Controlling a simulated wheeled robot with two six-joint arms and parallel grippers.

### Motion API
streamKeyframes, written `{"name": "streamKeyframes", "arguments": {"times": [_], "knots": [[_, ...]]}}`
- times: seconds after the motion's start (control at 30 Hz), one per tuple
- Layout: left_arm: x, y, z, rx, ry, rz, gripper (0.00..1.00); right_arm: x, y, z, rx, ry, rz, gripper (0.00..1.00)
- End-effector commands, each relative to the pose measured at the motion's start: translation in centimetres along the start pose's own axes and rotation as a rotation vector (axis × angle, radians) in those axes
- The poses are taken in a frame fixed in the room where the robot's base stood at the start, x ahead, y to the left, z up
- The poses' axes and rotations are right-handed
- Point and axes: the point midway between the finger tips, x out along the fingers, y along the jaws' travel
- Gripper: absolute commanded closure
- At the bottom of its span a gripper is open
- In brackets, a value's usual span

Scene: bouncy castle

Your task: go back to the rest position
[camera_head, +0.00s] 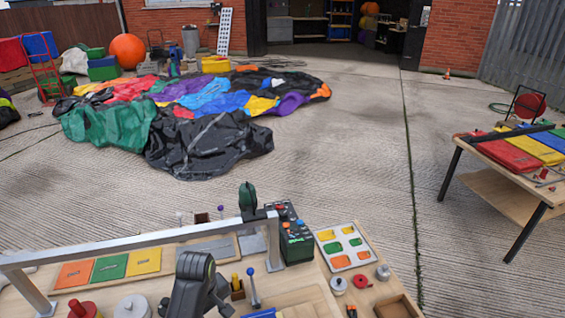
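Neither of my grippers can be made out in the head view. A dark grey jointed shape (195,284) rises at the bottom edge, left of the middle, in front of the workbench. Its lower part is cut off by the frame, and I cannot tell whether it is part of my arm or a bench tool. No fingertips show on it. The workbench (300,277) fills the bottom of the view.
A metal rail (140,241) spans the bench, with a dark green fitting (248,198) on it. A black-and-green box (294,240), a white tray of coloured pieces (343,246) and small parts lie there. A second table (490,173) stands right. Concrete between it and the deflated castle (205,143) is clear.

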Motion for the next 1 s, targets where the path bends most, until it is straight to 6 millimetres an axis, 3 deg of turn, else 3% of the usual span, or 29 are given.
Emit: {"name": "streamKeyframes", "arguments": {"times": [0.27,0.47,0.6,0.7,1.0], "knots": [[1.6,-5.9,1.0,0.098,0.048,0.024,0.60,0.1,0.0,-0.5,-0.001,0.006,0.000,0.64],[1.8,-13.2,3.1,0.245,0.127,0.030,0.60,0.0,0.0,0.1,0.000,-0.002,0.000,0.64],[0.6,-18.3,5.1,0.378,0.193,0.020,0.60,0.0,0.0,0.1,0.000,-0.002,0.000,0.64],[-0.5,-20.9,6.3,0.458,0.230,0.010,0.60,0.0,0.0,0.1,0.000,-0.002,0.000,0.64],[-3.5,-25.5,9.0,0.632,0.302,-0.022,0.60,0.0,-0.1,0.1,0.001,-0.002,-0.002,0.64]]}}
